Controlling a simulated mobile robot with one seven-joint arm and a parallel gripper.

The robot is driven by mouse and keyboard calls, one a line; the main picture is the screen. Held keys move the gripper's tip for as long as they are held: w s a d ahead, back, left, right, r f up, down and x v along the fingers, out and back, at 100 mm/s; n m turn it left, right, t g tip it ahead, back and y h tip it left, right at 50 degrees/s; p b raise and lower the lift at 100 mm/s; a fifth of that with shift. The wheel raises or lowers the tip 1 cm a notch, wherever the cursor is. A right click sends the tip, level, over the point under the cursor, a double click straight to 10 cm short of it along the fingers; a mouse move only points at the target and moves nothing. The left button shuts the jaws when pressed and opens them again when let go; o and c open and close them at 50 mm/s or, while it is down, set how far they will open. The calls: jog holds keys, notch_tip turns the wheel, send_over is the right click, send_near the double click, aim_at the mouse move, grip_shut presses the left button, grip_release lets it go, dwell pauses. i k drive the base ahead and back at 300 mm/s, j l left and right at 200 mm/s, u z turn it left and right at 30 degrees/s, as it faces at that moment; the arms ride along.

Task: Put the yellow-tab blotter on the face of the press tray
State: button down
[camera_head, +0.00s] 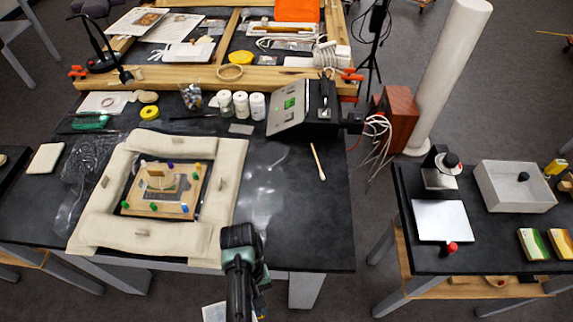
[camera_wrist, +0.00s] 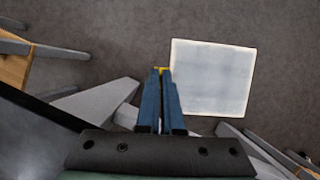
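The yellow-tab blotter (camera_wrist: 212,78) is a pale, nearly square sheet in the wrist view. Its small yellow tab lies between the tips of my gripper (camera_wrist: 161,72), which is shut on it. The sheet hangs out to the right of the fingers, with floor behind it. In the head view, a pale sheet (camera_head: 214,312) shows at the bottom edge, beside my arm, partly cut off. I cannot tell for sure which thing is the press tray. A flat silver-white plate (camera_head: 439,219) with a red knob (camera_head: 450,248) lies on the right table, away from my arm.
A padded cream frame (camera_head: 232,165) surrounds a pinned wooden panel (camera_head: 160,190) on the dark left table (camera_head: 300,225). A grey box (camera_head: 515,187) and small blocks (camera_head: 531,244) share the right table (camera_head: 480,262). A floor gap separates the tables. A white column (camera_head: 450,75) stands behind.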

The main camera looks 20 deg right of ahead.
aim_at(444, 220)
jog(key=k+l, duration=0.1)
jog(key=l, duration=0.35)
jog(key=k+l, duration=0.15)
jog(key=l, duration=0.3)
jog(key=k+l, duration=0.1)
jog(key=l, duration=0.35)
jog(key=k+l, duration=0.1)
jog(key=l, duration=0.35)
